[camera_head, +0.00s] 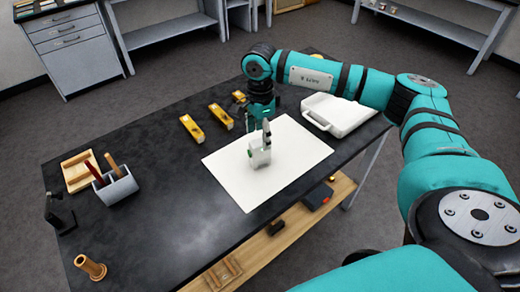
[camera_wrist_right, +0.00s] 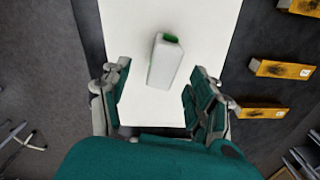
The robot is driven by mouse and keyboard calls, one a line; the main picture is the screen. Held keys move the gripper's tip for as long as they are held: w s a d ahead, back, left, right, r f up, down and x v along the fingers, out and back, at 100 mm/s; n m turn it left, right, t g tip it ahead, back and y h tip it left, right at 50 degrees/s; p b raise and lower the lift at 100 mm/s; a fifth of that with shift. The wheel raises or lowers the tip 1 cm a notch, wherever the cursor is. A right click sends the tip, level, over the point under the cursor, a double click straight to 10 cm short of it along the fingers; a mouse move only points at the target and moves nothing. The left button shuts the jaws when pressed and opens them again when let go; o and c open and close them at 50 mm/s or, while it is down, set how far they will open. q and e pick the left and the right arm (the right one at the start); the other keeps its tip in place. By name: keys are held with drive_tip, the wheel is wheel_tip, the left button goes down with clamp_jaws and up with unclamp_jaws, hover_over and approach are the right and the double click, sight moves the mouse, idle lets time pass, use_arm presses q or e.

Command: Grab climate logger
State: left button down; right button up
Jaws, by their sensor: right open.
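The climate logger appears to be a small white box with green edging (camera_head: 259,157), standing on the white mat (camera_head: 295,160) on the dark table. It also shows in the right wrist view (camera_wrist_right: 163,62), ahead of the fingers and between their lines. My right gripper (camera_head: 265,128) is above and just behind the logger. It partly overlaps the logger's top in the head view. In the right wrist view my right gripper (camera_wrist_right: 160,88) is open, with nothing between its fingers. I cannot tell if a finger touches the box. My left gripper is out of view.
Yellow tools (camera_head: 192,128) lie left of the mat. A white case (camera_head: 338,114) lies at its right back. A grey holder with wooden handles (camera_head: 115,186), a wooden tray (camera_head: 80,170) and a wooden stand (camera_head: 90,267) are at the left. The table's middle left is bare.

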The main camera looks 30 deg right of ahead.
sight(260, 143)
wheel_tip(260, 143, down, 4)
drive_tip(key=shift+a+r+p, duration=0.1)
drive_tip(key=shift+r+p, duration=0.15)
drive_tip(key=shift+p, duration=0.05)
drive_tip(key=shift+f+p, duration=0.35)
drive_tip(key=shift+f, duration=0.1)
drive_tip(key=f, duration=0.1)
drive_tip(key=f+p, duration=0.1)
drive_tip(key=f, duration=0.1)
drive_tip(key=shift+w+d+f+p, duration=0.25)
drive_tip(key=shift+f+p, duration=0.05)
drive_tip(key=shift+f, duration=0.5)
drive_tip(key=shift+c, duration=0.2)
clamp_jaws()
drive_tip(key=shift+r, duration=0.1)
